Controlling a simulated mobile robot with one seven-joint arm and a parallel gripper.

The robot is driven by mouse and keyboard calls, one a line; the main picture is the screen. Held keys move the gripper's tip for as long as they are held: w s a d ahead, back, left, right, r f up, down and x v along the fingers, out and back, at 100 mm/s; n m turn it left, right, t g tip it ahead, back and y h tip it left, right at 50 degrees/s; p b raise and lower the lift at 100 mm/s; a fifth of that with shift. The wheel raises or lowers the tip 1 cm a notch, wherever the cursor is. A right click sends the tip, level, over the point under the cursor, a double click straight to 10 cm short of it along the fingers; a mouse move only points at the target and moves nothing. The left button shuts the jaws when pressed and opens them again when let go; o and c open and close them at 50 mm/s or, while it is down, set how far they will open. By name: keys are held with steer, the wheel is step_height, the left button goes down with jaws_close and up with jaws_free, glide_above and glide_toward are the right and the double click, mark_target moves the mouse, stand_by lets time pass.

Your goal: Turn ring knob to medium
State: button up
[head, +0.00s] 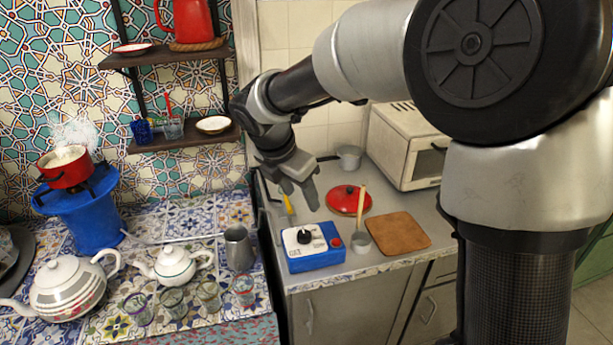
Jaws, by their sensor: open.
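The ring knob (304,237) is a small black knob on the white top of a blue control box (315,259). A red round button (336,242) sits to its right on the box. The box stands near the front left edge of the grey counter. My gripper (300,200) is open, pointing down, above and behind the box, apart from the knob. The knob's setting marks are too small to read for sure. A yellow-handled thing (288,205) stands behind the box, close to my gripper.
A red lid (348,199), a small pot with a wooden handle (361,242) and a brown board (398,231) lie right of the box. A toaster oven (405,145) stands behind. Left are a metal pitcher (239,247), teapots (174,266) and a red pot (66,168) on a blue burner.

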step_height(320, 180, down, 2)
steer(key=a+n, duration=0.2)
steer(key=a, duration=0.1)
steer(key=b, duration=0.2)
glide_toward(304, 234)
steer(key=x, duration=0.8)
steer(key=c, duration=1)
